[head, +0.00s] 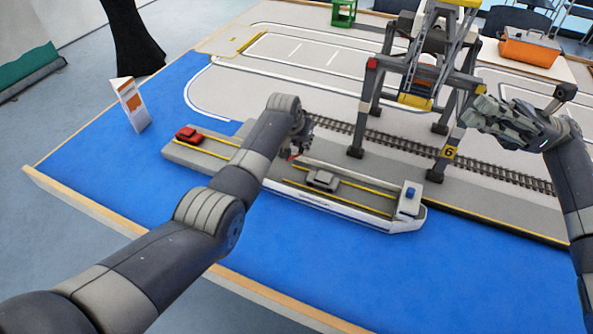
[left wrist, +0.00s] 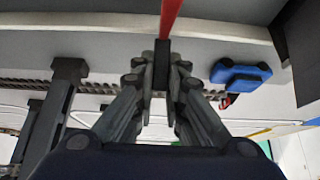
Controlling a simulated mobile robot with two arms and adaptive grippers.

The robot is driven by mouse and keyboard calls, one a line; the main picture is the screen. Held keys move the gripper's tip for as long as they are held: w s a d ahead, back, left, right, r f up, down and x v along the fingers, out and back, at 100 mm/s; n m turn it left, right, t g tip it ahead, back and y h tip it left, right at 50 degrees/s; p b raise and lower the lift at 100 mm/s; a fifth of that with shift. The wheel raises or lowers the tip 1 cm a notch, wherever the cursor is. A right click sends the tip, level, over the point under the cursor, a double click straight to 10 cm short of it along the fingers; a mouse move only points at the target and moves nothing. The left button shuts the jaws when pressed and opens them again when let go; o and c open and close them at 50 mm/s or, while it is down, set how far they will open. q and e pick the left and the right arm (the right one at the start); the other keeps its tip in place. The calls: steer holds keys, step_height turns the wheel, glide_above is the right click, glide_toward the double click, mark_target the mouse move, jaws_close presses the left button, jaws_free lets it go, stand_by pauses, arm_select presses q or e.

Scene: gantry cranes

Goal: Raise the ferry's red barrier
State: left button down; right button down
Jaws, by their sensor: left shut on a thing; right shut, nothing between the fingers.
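The ferry (head: 330,201) lies along the quay on the blue water, with a grey car on its deck. Its red barrier shows only as a small red bit (head: 293,156) in the head view, beside my left gripper (head: 306,138); my arm hides most of that end. In the left wrist view the barrier is a red bar (left wrist: 170,16) running to a dark piece between the fingertips. My left gripper (left wrist: 161,68) is shut on that dark end. I cannot tell the bar's tilt. My right gripper (head: 478,117) is shut and empty, by the crane's right side.
A gantry crane (head: 373,95) straddles the rails (head: 395,147) behind the ferry. A red car (head: 188,134) stands on the grey pier at left. A white and orange card (head: 131,103) stands at the table's left. Front water is clear. A blue toy (left wrist: 240,73) shows in the wrist view.

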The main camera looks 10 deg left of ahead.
steer(key=w+a+f+m+t+h, duration=0.2)
steer(key=w+a+f+m, duration=0.2)
steer(key=a+f, duration=0.3)
steer(key=w+a+f+m+t+h, duration=0.2)
steer(key=a+f, duration=0.5)
steer(key=f, duration=0.6)
steer(key=w+a+f+m+t+h, duration=0.2)
steer(key=w+a+f+m+t, duration=0.2)
steer(key=f, duration=0.5)
steer(key=shift+w+a+f+m, duration=0.2)
steer(key=shift+w+a+m, duration=0.45)
steer(key=shift+a, duration=0.3)
steer(key=shift+w+a+f+m, duration=0.2)
steer(key=shift+w+a+m, duration=0.4)
steer(key=shift+a, duration=0.3)
steer(key=x, duration=0.9)
steer(key=shift+a+f, duration=0.1)
steer(key=shift+f, duration=0.05)
